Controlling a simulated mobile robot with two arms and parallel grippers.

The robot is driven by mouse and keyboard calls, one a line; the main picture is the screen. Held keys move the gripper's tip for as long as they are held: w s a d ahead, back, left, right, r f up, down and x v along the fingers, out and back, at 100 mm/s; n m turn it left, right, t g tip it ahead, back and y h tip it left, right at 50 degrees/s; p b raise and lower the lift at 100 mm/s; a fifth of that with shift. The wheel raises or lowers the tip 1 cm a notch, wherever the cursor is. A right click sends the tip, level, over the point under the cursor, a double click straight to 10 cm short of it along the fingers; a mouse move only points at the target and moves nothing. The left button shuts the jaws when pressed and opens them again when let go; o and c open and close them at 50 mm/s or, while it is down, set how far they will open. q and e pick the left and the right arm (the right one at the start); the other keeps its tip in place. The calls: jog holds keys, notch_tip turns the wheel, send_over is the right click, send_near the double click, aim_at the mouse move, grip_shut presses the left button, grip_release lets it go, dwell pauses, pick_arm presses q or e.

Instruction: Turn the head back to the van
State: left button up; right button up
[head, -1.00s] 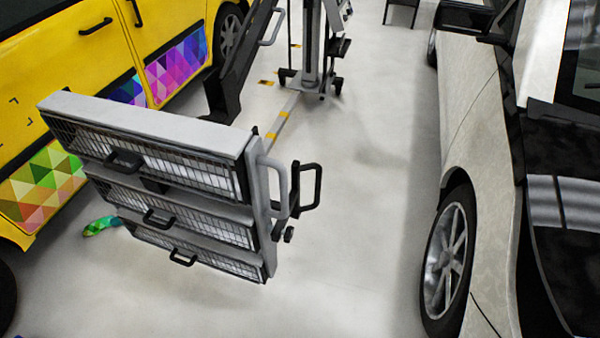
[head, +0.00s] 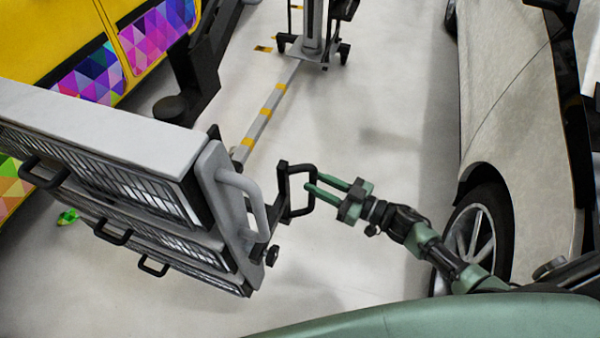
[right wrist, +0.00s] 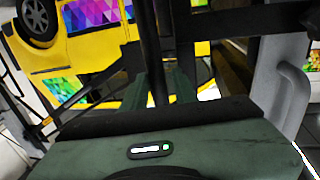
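The yellow van (head: 45,35), with colourful triangle-pattern vinyl on its lower panels, shows only in part at the upper left of the head view. It also shows, tilted, in the right wrist view (right wrist: 85,55). A grey heat-lamp panel (head: 110,128) stands in front of it and hides part of its side. My right gripper (head: 312,182) is at the black side handle (head: 285,190) of the panel. Its green fingers are apart, with the handle's outer bar at the tips; a firm grip is not visible. My left gripper is out of view.
The lamp's wheeled stand (head: 310,42) is at the top, with a yellow-striped leg on the floor. A white car (head: 505,90) stands at the right, close to my right arm. Bare floor (head: 390,130) lies between the stand and the car.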

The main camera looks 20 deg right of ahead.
jog(key=b+x, duration=0.1)
jog(key=x, duration=0.4)
jog(key=shift+d+f, duration=0.15)
grip_shut()
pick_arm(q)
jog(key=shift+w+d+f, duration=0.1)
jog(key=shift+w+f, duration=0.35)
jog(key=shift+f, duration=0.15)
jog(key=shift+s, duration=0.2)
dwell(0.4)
